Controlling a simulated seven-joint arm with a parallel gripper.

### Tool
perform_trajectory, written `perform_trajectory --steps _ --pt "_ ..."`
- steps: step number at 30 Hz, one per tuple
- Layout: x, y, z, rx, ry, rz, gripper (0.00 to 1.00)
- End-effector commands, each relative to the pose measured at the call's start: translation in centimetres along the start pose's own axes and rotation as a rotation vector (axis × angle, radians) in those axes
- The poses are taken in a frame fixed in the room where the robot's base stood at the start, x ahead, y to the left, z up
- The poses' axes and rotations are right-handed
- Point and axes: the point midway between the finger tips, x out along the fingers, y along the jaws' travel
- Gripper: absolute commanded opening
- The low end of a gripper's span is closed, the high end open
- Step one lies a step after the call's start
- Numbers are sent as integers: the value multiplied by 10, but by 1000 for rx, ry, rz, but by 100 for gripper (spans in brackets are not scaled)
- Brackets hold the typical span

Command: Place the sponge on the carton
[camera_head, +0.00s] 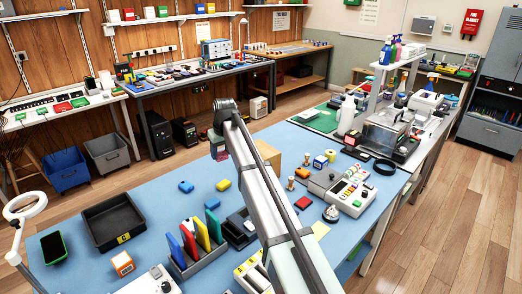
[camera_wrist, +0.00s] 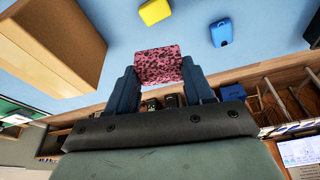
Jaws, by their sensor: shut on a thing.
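The sponge (camera_wrist: 159,66) is pink with dark speckles and sits between the two dark fingers of my gripper (camera_wrist: 161,80) in the wrist view. My gripper is shut on it and holds it up above the blue table. In the head view my gripper (camera_head: 217,146) is over the table's middle, and the sponge shows only as a small pinkish patch under it. The carton (camera_head: 267,159) is a plain brown box just right of my gripper in the head view, partly hidden by my arm. The carton also fills the upper left of the wrist view (camera_wrist: 42,45), apart from the sponge.
A blue block (camera_head: 186,187) and a yellow block (camera_head: 223,185) lie on the blue table (camera_head: 150,196) in front of my gripper. Small stamps, a control box (camera_head: 351,192) and a black tray (camera_head: 113,221) stand around. The table just left of my gripper is clear.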

Motion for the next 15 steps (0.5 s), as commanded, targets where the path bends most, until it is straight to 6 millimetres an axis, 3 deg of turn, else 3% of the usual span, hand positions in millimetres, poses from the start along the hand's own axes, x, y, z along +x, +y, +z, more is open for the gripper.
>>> perform_trajectory --steps 1,6,9,15 --pt "-7 25 -4 26 2 8 24" --pt "-29 94 -6 98 1 30 24" --pt "-42 128 -7 129 2 40 24" --pt "-63 176 -9 152 0 46 24"
